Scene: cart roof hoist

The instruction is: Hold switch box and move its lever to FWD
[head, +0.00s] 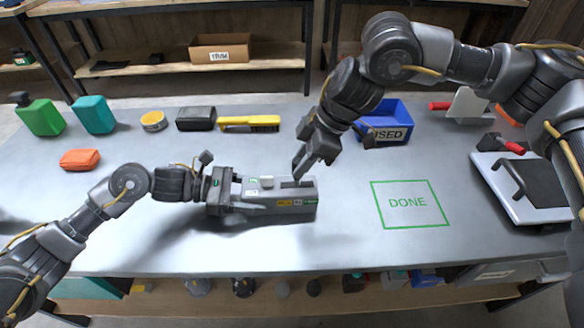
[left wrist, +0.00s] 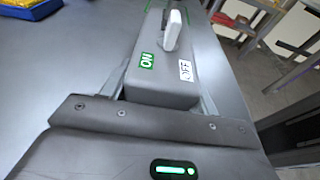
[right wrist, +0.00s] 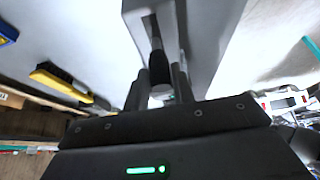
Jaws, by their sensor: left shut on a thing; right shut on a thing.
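The grey switch box (head: 308,208) lies lengthwise near the middle of the table. My left gripper (head: 240,195) is shut on the box's left end, one finger along each side. My right gripper (head: 298,172) reaches down from above at the slot. In the right wrist view its fingers are shut on the dark lever (right wrist: 158,62). The lever's position against the labels cannot be made out.
A green DONE outline (head: 410,204) is bare on the table to the right. Behind stand a blue USED bin (head: 388,128), a yellow brush (head: 250,122), a dark block (head: 196,118) and a yellow tin (head: 153,121).

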